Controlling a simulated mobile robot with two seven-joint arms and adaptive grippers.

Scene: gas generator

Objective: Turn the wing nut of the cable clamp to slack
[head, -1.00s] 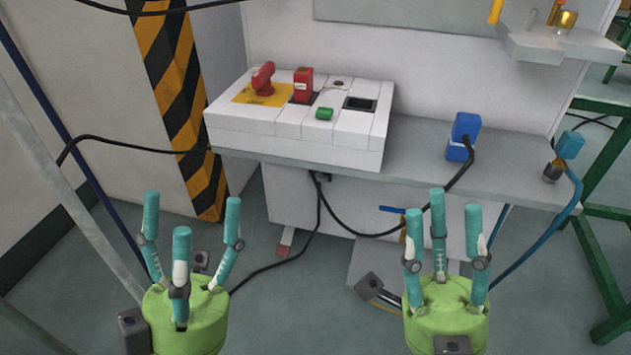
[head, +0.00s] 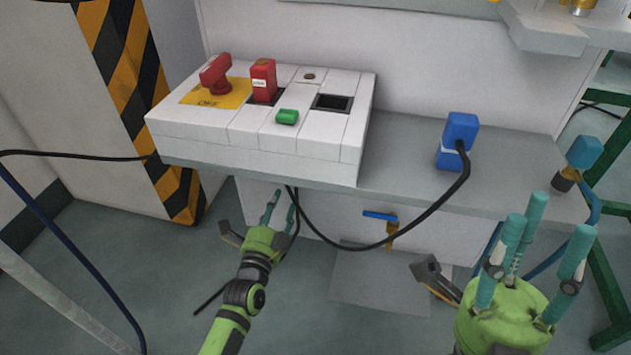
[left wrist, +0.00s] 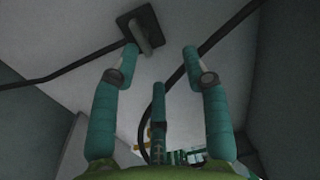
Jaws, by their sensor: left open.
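In the left wrist view, a dark square plate with a grey bar-shaped wing (left wrist: 146,36) is on a pale surface at the top; it looks like the cable clamp and its wing nut. A black cable (left wrist: 60,73) runs up to the plate. My left gripper (left wrist: 160,62) is open and empty, its left fingertip just below the plate, whether touching I cannot tell. In the head view my left gripper (head: 281,204) reaches below the shelf's front edge, by the hanging cable; the clamp is hidden there. My right gripper (head: 540,228) is open and empty at the lower right.
The shelf (head: 410,180) carries a white switch box (head: 265,150) with a red knob, and a blue plug (head: 459,140). A black cable (head: 345,247) hangs below the shelf. A blue-handled valve (head: 381,216) is right of my left gripper. A striped post (head: 135,80) stands at left.

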